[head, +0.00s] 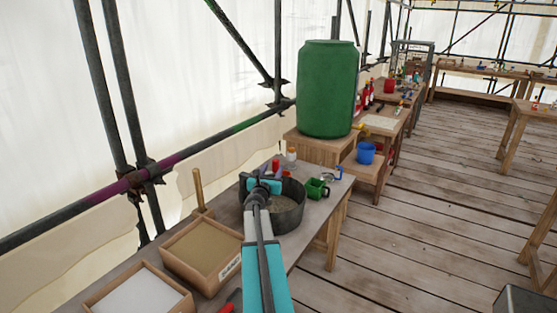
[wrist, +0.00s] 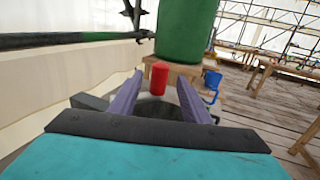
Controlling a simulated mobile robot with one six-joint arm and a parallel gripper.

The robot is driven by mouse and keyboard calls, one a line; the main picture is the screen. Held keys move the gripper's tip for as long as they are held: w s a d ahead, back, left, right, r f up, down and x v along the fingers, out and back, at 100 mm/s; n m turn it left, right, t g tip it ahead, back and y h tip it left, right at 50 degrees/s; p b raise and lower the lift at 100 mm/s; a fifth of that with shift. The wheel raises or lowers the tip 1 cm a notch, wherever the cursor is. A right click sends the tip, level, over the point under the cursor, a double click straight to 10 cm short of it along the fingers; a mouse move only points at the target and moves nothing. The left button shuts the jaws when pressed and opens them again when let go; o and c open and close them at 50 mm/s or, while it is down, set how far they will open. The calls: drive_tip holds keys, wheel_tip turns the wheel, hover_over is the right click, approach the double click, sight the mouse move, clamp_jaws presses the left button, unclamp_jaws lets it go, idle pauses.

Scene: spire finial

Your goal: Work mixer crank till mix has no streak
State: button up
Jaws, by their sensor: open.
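The mixer is a dark round pan (head: 289,216) on the near bench, with a greyish mix partly visible inside. My arm covers part of it, and I cannot tell whether the mix has streaks. A red upright crank knob (wrist: 158,78) shows in the wrist view; it also shows in the head view (head: 276,166), just beyond my gripper. My gripper (wrist: 159,80) is open, its two purple fingers to the left and right of the knob, with gaps on both sides. In the head view my gripper (head: 262,180) is over the pan's far side.
A box of sand-coloured powder (head: 203,247) and a box of white powder (head: 140,295) stand nearer on the bench. A green cup (head: 317,188) is right of the pan. A large green tank (head: 327,90) stands behind, with a blue bucket (head: 366,153) beside it.

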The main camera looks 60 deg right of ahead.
drive_tip(key=p+x, duration=0.2)
drive_tip(key=x, duration=0.7)
drive_tip(key=shift+d, duration=0.3)
drive_tip(key=shift+w, duration=0.1)
clamp_jaws()
